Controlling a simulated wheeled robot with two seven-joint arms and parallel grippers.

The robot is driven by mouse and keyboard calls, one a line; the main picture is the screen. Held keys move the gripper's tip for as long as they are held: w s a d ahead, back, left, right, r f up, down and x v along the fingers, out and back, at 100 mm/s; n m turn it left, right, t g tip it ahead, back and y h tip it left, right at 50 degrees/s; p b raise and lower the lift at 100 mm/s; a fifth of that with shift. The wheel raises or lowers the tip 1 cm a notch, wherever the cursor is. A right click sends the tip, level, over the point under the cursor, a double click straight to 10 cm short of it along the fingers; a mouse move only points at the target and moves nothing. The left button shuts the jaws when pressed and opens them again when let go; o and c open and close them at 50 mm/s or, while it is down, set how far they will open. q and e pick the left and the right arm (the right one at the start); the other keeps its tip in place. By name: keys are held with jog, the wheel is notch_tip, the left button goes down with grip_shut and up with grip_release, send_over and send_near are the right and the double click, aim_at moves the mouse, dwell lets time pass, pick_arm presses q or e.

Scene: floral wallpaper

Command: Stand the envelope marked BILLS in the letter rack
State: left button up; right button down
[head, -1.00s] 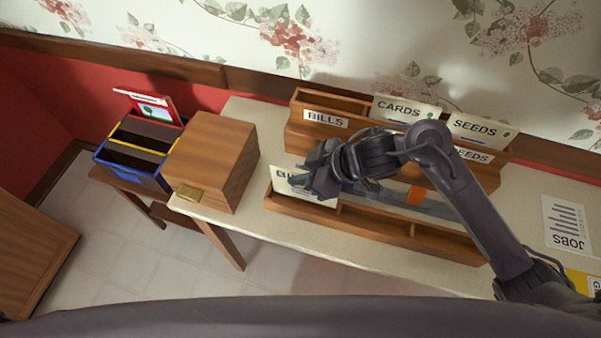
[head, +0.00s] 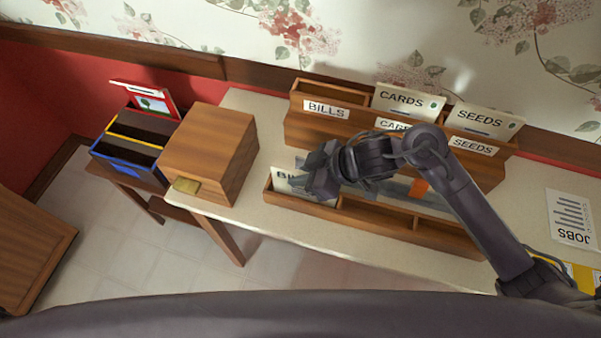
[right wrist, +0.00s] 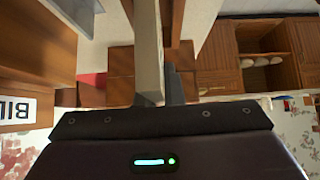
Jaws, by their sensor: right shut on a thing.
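The cream BILLS envelope (head: 284,184) stands in the left compartment of the low wooden tray (head: 373,224), at the front of the table. My right gripper (head: 318,176) is shut on it and covers part of its lettering. In the right wrist view the envelope (right wrist: 149,45) shows edge-on between the fingers. The wooden letter rack (head: 298,127) stands behind the tray. Its BILLS slot (head: 328,92), at the left, looks empty. The CARDS envelope (head: 407,101) and SEEDS envelope (head: 484,119) stand in the other slots. My left gripper is not in view.
A wooden box (head: 209,147) with a brass plate stands at the left end of the table. Left of it, a colored sorter (head: 133,140) sits on a small stand. A JOBS sheet (head: 570,217) lies at the right. My right arm passes over the tray and rack.

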jog(key=c, duration=1.5)
grip_release()
jog(key=shift+r, duration=0.1)
jog(key=v, duration=0.7)
jog(key=shift+s+d+r, duration=0.1)
jog(key=shift+d+r, duration=0.15)
jog(key=shift+d, duration=0.05)
